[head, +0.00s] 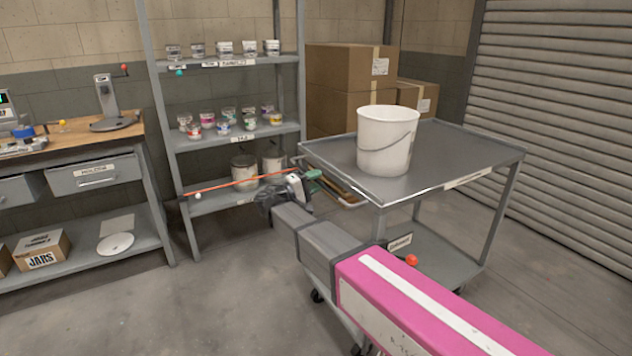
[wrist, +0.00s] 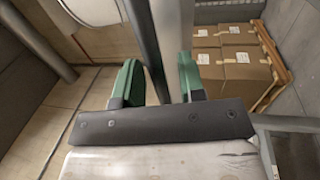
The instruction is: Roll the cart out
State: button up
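The grey two-tier cart (head: 455,150) stands right of centre in the head view, with a white bucket (head: 385,142) on its top tray. A thin handle (head: 350,204) shows at its near left end, partly hidden by my arm. My gripper (head: 314,181) is at that end, beside the handle and lower than the tray top. In the wrist view its green fingers (wrist: 158,82) are apart, with a grey bar (wrist: 148,50) passing between or behind them. I cannot tell whether they touch it. An orange-red knob (head: 411,260) shows near a label on the cart's lower part.
A shelf rack (head: 232,140) with jars and cans stands behind left, with an orange rod (head: 240,184) across its lower part. Cardboard boxes (head: 345,85) stand behind the cart. A workbench (head: 90,140) is far left. A roller shutter (head: 560,100) is right. Front-left floor is clear.

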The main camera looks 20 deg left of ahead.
jog(key=v, duration=1.1)
jog(key=shift+d, duration=0.1)
dwell(0.4)
